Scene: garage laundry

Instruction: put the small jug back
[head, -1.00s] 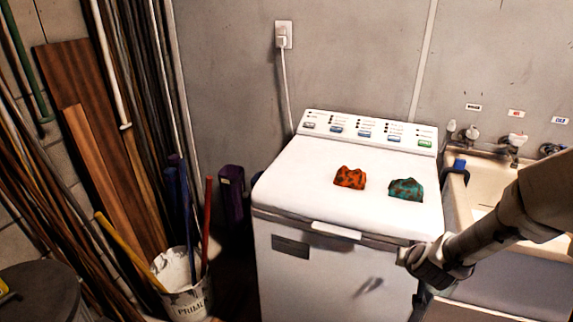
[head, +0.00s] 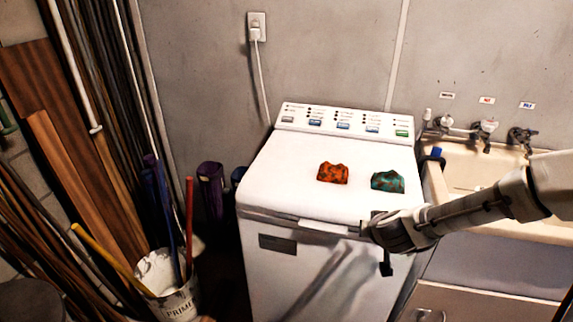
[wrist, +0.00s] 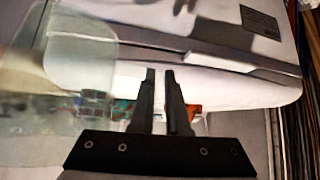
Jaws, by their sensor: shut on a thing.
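My gripper (head: 370,235) is at the front right edge of the white washing machine, in front of its lid. In the wrist view its two dark fingers (wrist: 160,76) are close together with a narrow gap. A clear, see-through vessel, seemingly the small jug (wrist: 80,52), fills the left of the wrist view beside the fingers. The part between the fingers is too thin and blurred to make out. In the head view I cannot make out the jug.
The washing machine's lid (head: 280,185) carries an orange patterned cloth (head: 333,172) and a teal one (head: 388,181). A sink (head: 465,165) with taps stands to the right. A primer bucket (head: 170,285) with poles and leaning boards (head: 75,190) crowd the left.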

